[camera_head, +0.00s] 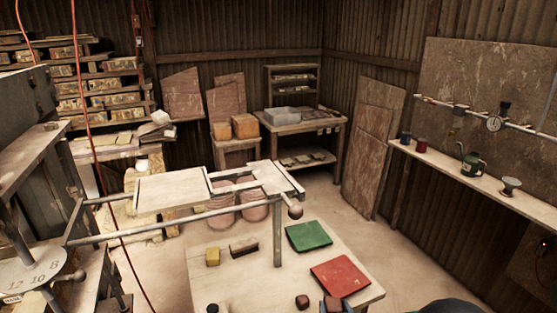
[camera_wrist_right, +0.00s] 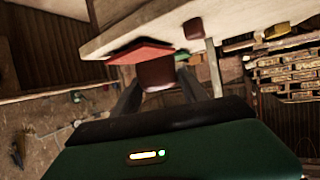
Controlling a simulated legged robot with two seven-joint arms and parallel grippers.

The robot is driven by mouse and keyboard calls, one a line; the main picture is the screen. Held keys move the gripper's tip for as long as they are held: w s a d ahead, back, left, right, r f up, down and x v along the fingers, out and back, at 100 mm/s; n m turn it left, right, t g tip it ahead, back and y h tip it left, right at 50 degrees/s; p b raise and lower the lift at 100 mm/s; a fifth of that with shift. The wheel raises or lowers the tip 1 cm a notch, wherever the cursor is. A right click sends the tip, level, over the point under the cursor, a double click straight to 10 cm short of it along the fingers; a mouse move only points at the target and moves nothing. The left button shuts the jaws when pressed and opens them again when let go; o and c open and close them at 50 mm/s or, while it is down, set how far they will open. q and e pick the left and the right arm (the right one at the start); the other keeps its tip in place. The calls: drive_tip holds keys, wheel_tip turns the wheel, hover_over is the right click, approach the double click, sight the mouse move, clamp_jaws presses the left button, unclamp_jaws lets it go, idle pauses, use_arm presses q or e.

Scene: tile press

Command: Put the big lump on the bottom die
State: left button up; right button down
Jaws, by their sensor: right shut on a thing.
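A dark red-brown lump (camera_head: 333,303) shows at the bottom edge of the head view, just in front of the red square mat (camera_head: 340,277). My right gripper (camera_head: 334,308) is shut on this lump. In the right wrist view the lump (camera_wrist_right: 157,74) sits between the two dark fingers, with the red mat (camera_wrist_right: 140,52) behind it. I cannot tell whether it touches the table. A smaller dark red lump (camera_head: 302,301) lies on the table to its left. I cannot make out the bottom die for sure. My left gripper is not in view.
The table (camera_head: 235,282) also holds a green mat (camera_head: 308,236), a yellow block (camera_head: 213,256) and a brown block (camera_head: 243,247). A rail frame with a pale board (camera_head: 172,191) stands over its far left side. A numbered dial (camera_head: 34,272) is at far left.

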drive_tip(key=s+d+f+m+g+h, duration=0.2)
drive_tip(key=s+m+h, duration=0.3)
drive_tip(key=s, duration=0.3)
drive_tip(key=s+d+f+m+g+h, duration=0.2)
drive_tip(key=s+f+m+h, duration=0.3)
drive_tip(key=s, duration=0.3)
drive_tip(key=shift+d+f+g, duration=0.15)
drive_tip(key=shift+f+g, duration=0.15)
drive_tip(key=shift+g, duration=0.4)
